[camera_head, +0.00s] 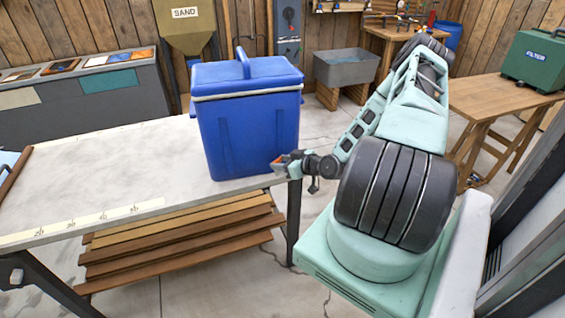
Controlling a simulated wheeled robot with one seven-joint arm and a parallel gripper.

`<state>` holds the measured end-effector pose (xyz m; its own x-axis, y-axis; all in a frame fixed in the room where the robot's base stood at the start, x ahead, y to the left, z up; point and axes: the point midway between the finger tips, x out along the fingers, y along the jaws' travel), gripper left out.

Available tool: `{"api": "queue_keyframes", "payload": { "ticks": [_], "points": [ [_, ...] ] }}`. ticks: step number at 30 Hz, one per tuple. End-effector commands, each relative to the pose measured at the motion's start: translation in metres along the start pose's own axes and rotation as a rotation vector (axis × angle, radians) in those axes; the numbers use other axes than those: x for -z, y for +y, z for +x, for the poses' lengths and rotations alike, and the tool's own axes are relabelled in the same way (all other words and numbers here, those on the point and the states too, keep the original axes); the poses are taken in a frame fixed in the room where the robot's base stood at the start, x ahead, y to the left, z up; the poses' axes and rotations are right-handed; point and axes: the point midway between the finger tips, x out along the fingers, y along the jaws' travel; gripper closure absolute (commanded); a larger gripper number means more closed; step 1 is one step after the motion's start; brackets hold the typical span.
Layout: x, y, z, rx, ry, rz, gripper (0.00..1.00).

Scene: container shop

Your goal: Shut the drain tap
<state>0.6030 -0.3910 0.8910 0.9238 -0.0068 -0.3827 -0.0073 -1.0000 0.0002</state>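A blue cooler (248,125) with a shut blue lid, a pale rim band and a raised handle stands upright on the right end of the grey-topped table (100,172). My arm reaches in from the right, and my gripper (283,163) is at the cooler's lower right side, close to the table's end. The drain tap cannot be made out. Whether the fingers are apart or touching the cooler is too small to tell.
Brown boards (185,240) are stacked under the table. A hopper marked SAND (185,28), a grey sink (347,66) and a wooden table (490,97) with a green FILTER box (535,62) stand behind. Dark posts rise at the right edge. Open floor lies past the table's end.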

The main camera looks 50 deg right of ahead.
Motion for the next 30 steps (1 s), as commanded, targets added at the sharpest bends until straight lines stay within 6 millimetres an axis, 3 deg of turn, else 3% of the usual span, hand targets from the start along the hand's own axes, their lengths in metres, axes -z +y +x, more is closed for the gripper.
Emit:
{"api": "queue_keyframes", "payload": {
  "ticks": [11,30],
  "points": [
    [0.000,-0.003,0.000,-0.055,-0.001,0.025,0.81],
    [0.002,-0.014,0.003,-0.470,0.000,0.195,0.81]
  ]
}}
